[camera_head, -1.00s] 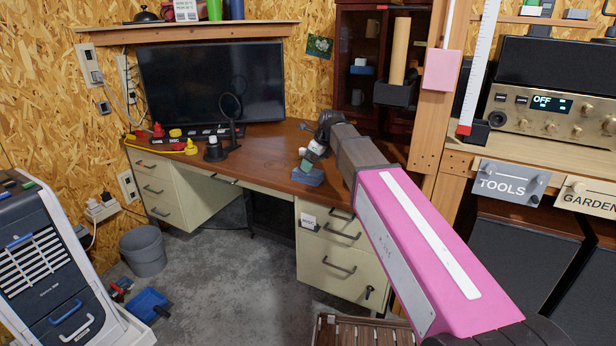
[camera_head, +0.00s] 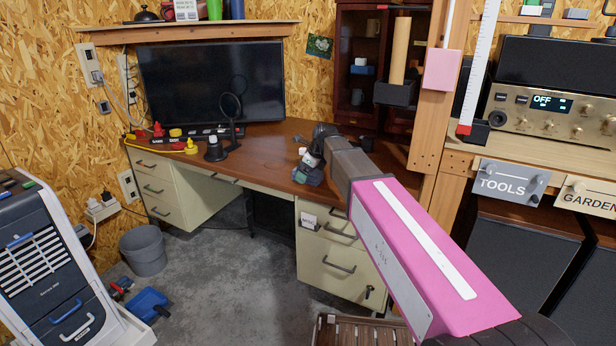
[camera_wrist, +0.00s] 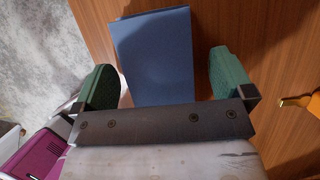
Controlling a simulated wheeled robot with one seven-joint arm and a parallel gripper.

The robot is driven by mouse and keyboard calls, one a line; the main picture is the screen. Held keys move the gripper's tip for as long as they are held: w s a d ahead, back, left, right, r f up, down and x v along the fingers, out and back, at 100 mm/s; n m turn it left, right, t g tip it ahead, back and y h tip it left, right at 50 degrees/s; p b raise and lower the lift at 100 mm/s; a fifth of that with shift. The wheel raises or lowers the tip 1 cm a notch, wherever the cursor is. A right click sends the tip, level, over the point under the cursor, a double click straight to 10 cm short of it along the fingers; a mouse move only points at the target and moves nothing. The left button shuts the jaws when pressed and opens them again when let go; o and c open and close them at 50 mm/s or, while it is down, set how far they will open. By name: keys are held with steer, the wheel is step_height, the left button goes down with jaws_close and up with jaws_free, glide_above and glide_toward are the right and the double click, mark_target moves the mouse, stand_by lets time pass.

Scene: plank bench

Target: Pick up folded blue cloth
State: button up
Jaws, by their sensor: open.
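The folded blue cloth (camera_wrist: 155,55) lies flat on the brown desk top (camera_wrist: 235,25) in the wrist view, near the desk's edge. My gripper (camera_wrist: 165,80) is open, with one green finger on each side of the cloth's near part. I cannot tell how far above the desk the fingertips are. In the head view my gripper (camera_head: 308,168) is over the front right part of the desk, and the cloth (camera_head: 308,178) shows only a little beneath it, mostly hidden.
A monitor (camera_head: 212,84), a round mirror on a stand (camera_head: 230,108), and red and yellow items (camera_head: 176,133) stand on the left and back of the desk. A wooden post (camera_head: 432,120) rises to the right of my arm. An orange-yellow item (camera_wrist: 298,101) shows at the wrist view's right edge.

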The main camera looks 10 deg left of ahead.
steer(key=shift+f, duration=0.2)
stand_by(0.3)
steer(key=c, duration=1)
steer(key=shift+r, duration=0.55)
step_height(320, 180, up, 4)
steer(key=shift+f, duration=0.1)
steer(key=s+a+r, duration=0.2)
steer(key=a, duration=0.1)
steer(key=s+a+r, duration=0.2)
steer(key=s+a, duration=0.1)
steer(key=s+a+r, duration=0.2)
steer(key=shift+s+a+r, duration=0.3)
steer(key=shift+s+a, duration=0.05)
steer(key=shift+a, duration=0.05)
